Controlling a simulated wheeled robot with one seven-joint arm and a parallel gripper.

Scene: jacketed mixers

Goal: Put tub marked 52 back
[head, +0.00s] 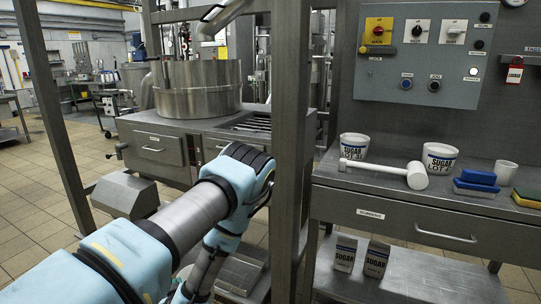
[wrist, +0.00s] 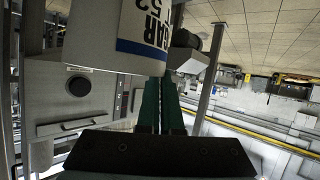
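A white tub (wrist: 105,38) with a blue band and dark lettering fills the upper left of the wrist view. Its label is cut off by the picture edge; the digits look like 52, though I cannot read them surely. My gripper (wrist: 163,85) has two dark green fingers close together, with their ends at the tub's edge. It appears shut on the tub's wall. In the head view my arm and a steel post hide the gripper and this tub. Two other white sugar tubs, a left one (head: 354,146) and a right one (head: 439,158), stand on the bench.
The steel bench (head: 335,170) also holds a white mallet (head: 417,176), blue blocks (head: 477,181), a sponge (head: 527,198) and a white cup (head: 506,172).

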